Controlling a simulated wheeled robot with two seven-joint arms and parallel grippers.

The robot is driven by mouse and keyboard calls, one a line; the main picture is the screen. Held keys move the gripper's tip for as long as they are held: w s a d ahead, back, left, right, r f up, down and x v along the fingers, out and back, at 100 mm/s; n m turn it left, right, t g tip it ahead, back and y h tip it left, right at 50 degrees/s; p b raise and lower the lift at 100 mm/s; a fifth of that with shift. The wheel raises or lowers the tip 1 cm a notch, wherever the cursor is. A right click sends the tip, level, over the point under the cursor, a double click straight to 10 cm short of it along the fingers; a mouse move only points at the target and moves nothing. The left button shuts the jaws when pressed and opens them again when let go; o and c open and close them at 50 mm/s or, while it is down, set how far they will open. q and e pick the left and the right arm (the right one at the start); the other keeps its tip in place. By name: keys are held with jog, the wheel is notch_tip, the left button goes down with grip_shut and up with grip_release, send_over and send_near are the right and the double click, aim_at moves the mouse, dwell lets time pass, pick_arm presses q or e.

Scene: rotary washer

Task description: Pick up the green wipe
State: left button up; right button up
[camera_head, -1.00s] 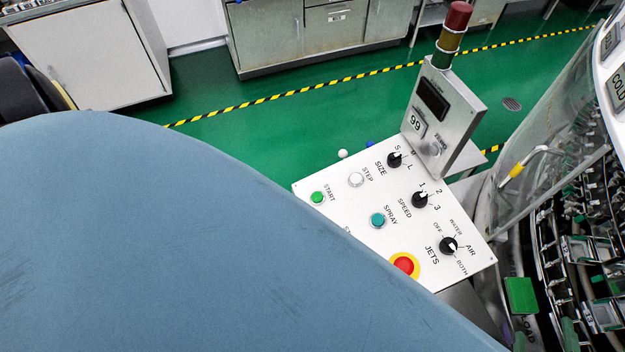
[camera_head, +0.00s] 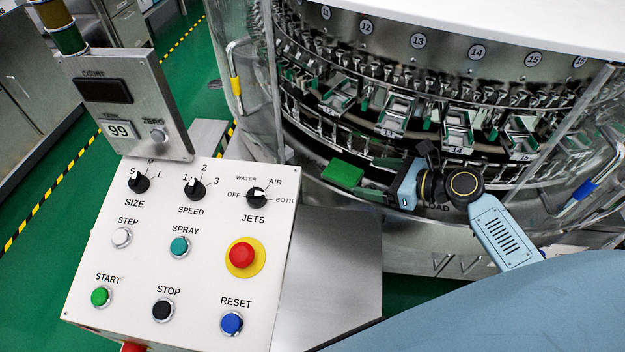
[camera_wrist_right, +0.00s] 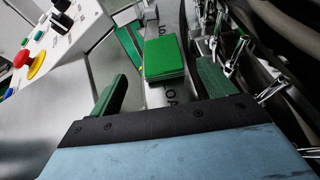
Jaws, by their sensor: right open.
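The green wipe (camera_head: 342,174) is a small rectangular green pad, with some thickness, on the metal ledge at the front of the washer. It also shows in the right wrist view (camera_wrist_right: 164,56), just beyond the gripper opening. My right gripper (camera_head: 376,180) is just right of the wipe in the head view, pointing toward it. In the right wrist view its two green fingers (camera_wrist_right: 162,72) are spread wide with nothing between their tips. I cannot tell the exact gap or height between fingertips and wipe. My left gripper is out of view.
The washer carousel (camera_head: 400,105) with several metal clamps rises close behind the wipe. The control panel (camera_head: 180,255) with knobs and buttons stands at left, with a counter box (camera_head: 128,105) above it. A clear guard with a yellow-gripped handle (camera_head: 236,88) stands left of the ledge.

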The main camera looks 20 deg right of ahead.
aim_at(346, 173)
jog(key=b+x, duration=0.1)
jog(key=x, duration=0.3)
jog(key=shift+w+f, duration=0.1)
jog(key=shift+f, duration=0.05)
jog(key=shift+b+x, duration=0.45)
jog(key=shift+x, duration=0.7)
jog(key=shift+w+a+f, duration=0.1)
jog(key=shift+w+a, duration=0.05)
jog(key=shift+w, duration=0.2)
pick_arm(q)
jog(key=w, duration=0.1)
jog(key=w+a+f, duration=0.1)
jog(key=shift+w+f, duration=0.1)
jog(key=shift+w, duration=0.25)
pick_arm(e)
jog(key=c, duration=1.1)
jog(key=shift+o, duration=0.2)
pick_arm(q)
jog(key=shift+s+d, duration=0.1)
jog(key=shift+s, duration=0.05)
pick_arm(e)
jog(key=shift+s, duration=0.1)
